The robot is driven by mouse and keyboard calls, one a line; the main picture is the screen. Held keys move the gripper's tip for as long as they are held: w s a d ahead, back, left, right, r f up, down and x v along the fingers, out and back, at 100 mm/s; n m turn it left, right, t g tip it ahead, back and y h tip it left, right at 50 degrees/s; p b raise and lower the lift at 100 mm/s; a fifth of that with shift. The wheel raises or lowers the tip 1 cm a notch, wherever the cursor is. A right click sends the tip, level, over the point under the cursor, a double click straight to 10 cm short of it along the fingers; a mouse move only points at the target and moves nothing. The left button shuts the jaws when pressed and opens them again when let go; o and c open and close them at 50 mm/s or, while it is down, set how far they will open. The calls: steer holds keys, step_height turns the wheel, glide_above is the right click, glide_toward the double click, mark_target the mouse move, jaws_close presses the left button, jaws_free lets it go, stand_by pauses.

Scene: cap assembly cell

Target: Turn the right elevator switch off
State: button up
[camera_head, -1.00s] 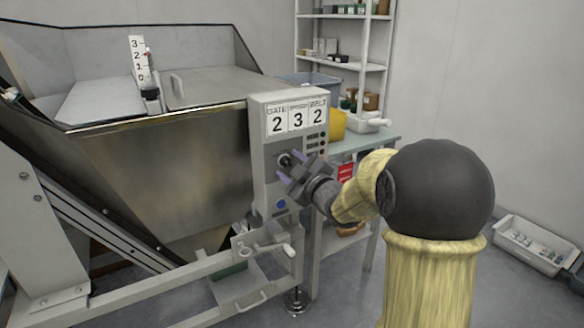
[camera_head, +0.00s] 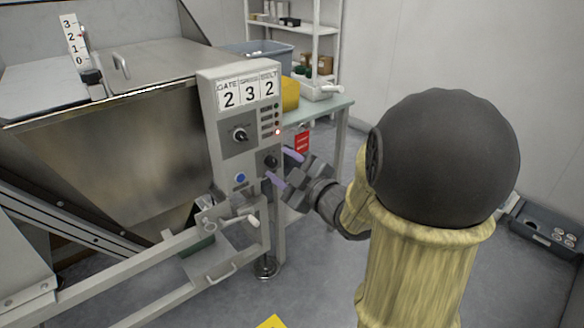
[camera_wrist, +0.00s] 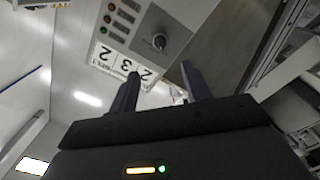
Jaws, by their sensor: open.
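The grey control panel (camera_head: 213,150) stands at the hopper's right side with number cards 2, 3, 2 on top. A large dark knob (camera_head: 240,133) is in its middle; it also shows in the wrist view (camera_wrist: 159,41). A smaller dark switch (camera_head: 270,160) sits lower right, above and right of a blue button (camera_head: 240,180). Contact cannot be told. The fingers (camera_wrist: 160,76) also show in the wrist view.
A bench (camera_head: 335,104) and shelf (camera_head: 318,45) stand behind. A metal frame with crank handles (camera_head: 232,222) is below the panel. Open floor lies at the front.

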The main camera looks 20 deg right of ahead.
steer(key=v, duration=0.2)
steer(key=shift+s+d, duration=0.15)
steer(key=shift+s, duration=0.25)
step_height(320, 180, down, 9)
steer(key=s+m+g+h+p, duration=0.2)
steer(key=m+g+h+p, duration=0.1)
steer(key=m+g+h, duration=0.4)
steer(key=s+a+f+m+g+y+p, duration=0.1)
steer(key=s+a+f+m+g, duration=0.15)
steer(key=s+g, duration=0.2)
steer(key=s+a+f+m+g+p, duration=0.1)
steer(key=s+a+m+g, duration=0.2)
steer(key=s, duration=0.3)
steer(key=w+p+v, duration=0.2)
steer(key=p+v, duration=1)
steer(key=w+r+p+v, duration=0.1)
steer(key=w+p+v, duration=0.2)
steer(key=p+v, duration=0.9)
steer(key=w+d+r+p+v, duration=0.1)
steer(key=w+p+v, duration=0.2)
steer(key=p+v, duration=0.9)
steer(key=shift+a+r+p, duration=0.2)
steer(key=shift+r+p, duration=0.05)
steer(key=shift+p, duration=0.75)
